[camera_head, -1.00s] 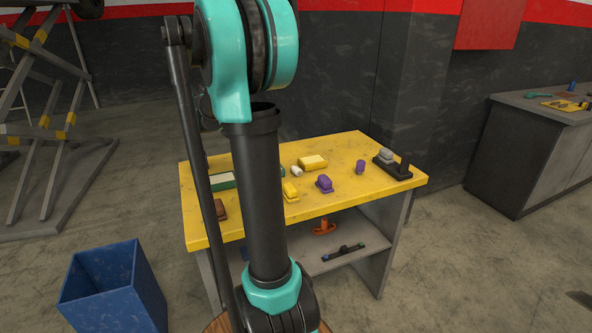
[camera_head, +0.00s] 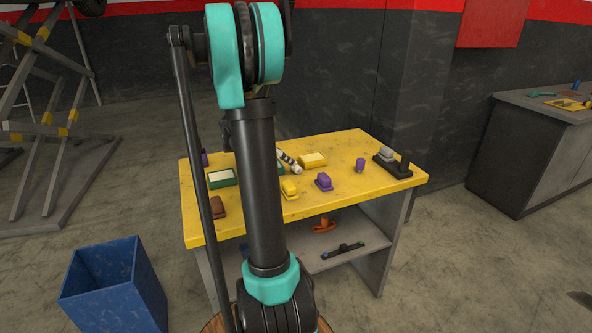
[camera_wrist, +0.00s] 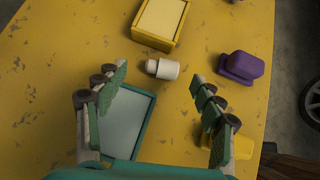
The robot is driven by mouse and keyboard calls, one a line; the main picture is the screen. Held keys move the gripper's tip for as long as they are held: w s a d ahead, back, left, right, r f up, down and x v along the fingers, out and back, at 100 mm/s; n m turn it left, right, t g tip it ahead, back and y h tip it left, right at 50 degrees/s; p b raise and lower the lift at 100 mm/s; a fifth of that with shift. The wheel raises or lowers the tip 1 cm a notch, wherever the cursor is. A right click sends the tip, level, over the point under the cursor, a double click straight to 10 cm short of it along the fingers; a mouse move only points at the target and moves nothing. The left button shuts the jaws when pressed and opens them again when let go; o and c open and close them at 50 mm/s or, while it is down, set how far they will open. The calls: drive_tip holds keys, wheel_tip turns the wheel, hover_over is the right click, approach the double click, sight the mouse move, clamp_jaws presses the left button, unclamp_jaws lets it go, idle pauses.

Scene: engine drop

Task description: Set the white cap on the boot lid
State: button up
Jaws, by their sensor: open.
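The small white cap (camera_wrist: 163,68) lies on its side on the yellow table in the wrist view. My gripper (camera_wrist: 157,76) is open above the table, with the cap showing between its fingertips; no contact is visible. In the head view my gripper (camera_head: 288,160) is mostly behind my arm, and its striped fingers show near the cap's place. A green box with a pale top (camera_wrist: 134,118) lies below left of the cap, partly behind the left finger. I cannot tell for sure which piece is the boot lid; a purple stepped piece (camera_wrist: 242,66) lies right of the cap.
A yellow box with a cream top (camera_wrist: 160,20) lies just beyond the cap. A yellow stepped piece (camera_head: 289,189) lies nearer the front, and a brown block (camera_head: 219,206) at front left. A black stand (camera_head: 396,167) is at the right. The table's (camera_head: 350,196) front right is clear.

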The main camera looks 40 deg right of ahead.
sight(295, 168)
drive_tip(key=x, duration=0.5)
drive_tip(key=shift+s+a+f, duration=0.15)
drive_tip(key=shift+s, duration=0.1)
drive_tip(key=shift+c, duration=0.2)
drive_tip(key=c, duration=1.4)
drive_tip(key=shift+o, duration=0.2)
